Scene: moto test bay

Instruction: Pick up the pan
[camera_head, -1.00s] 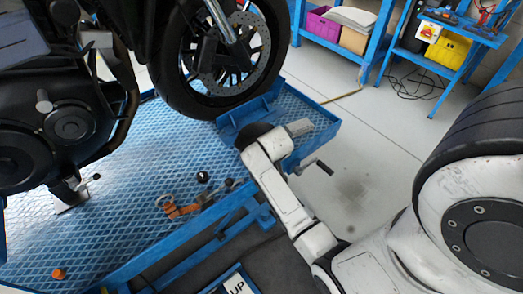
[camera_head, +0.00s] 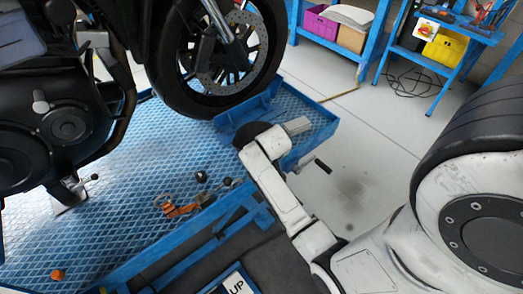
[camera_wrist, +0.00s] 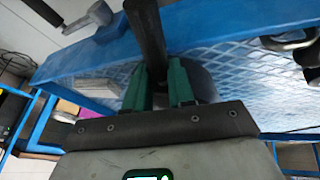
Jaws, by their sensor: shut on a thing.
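In the wrist view my gripper (camera_wrist: 160,80), with green fingers, is shut around a dark bar, which looks like the handle of the pan (camera_wrist: 147,35). The bar runs up between the fingers to the top of the picture. A grey rounded shape shows behind the right finger; I cannot tell if it is part of the pan. In the head view my arm reaches to the near right end of the blue lift platform (camera_head: 150,130), and its wrist hides the fingers.
A motorcycle wheel (camera_head: 168,85) stands on the platform just behind my arm. Small parts and an orange tool (camera_head: 180,210) lie near its front edge. A dark crank handle (camera_head: 322,166) sticks out at its right end. Open floor (camera_head: 370,150) lies to the right.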

